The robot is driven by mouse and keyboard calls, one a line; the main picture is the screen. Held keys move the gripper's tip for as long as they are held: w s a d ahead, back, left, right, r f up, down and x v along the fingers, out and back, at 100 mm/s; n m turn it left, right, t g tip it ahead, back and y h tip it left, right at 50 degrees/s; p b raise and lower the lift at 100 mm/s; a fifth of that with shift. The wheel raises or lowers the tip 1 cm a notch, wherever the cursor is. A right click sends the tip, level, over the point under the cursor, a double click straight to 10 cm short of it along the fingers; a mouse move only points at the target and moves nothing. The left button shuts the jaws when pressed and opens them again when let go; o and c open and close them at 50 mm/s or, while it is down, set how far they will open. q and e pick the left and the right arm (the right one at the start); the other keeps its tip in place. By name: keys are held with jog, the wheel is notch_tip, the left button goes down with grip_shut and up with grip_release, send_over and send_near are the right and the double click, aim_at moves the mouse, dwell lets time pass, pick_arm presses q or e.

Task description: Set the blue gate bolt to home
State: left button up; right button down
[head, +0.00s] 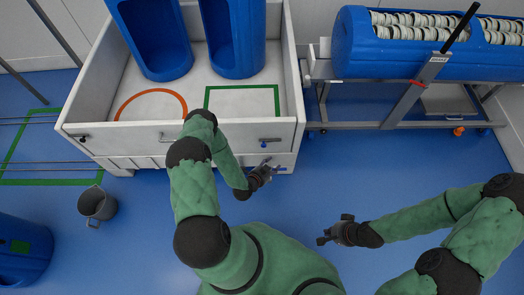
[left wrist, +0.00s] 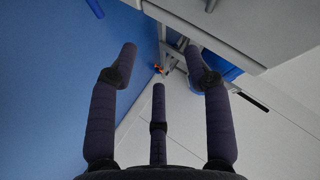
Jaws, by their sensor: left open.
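The blue gate bolt (head: 264,145) is a small blue piece on the front wall of the white crate (head: 115,142), under a dark bar at the right end. Its exact setting is too small to tell. My left gripper (head: 264,169) is just below it, in front of the crate wall, apart from the bolt. In the left wrist view the fingers (left wrist: 160,75) are spread with nothing between them. A blue rod end (left wrist: 95,8) shows at the top there; I cannot tell whether it is the bolt. My right gripper (head: 333,229) is open and empty over the floor.
Two blue tubs (head: 152,45) stand in the crate behind an orange circle and a green square. A blue drum on a wheeled frame (head: 400,62) stands at the right. A grey jug (head: 97,204) and another blue tub (head: 18,250) are at the left. The floor between is clear.

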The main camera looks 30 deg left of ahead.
pick_arm(q)
jog(key=s+a+f+m+t+y+b, duration=0.1)
jog(key=s+a+m+t+y+b, duration=0.1)
jog(key=s+a+m+t+y, duration=0.3)
jog(key=w+a+m+h+b, duration=0.1)
jog(key=w+a+b, duration=0.2)
jog(key=w, duration=0.8)
jog(key=shift+t, duration=0.4)
jog(key=shift+a+f, duration=0.1)
grip_shut()
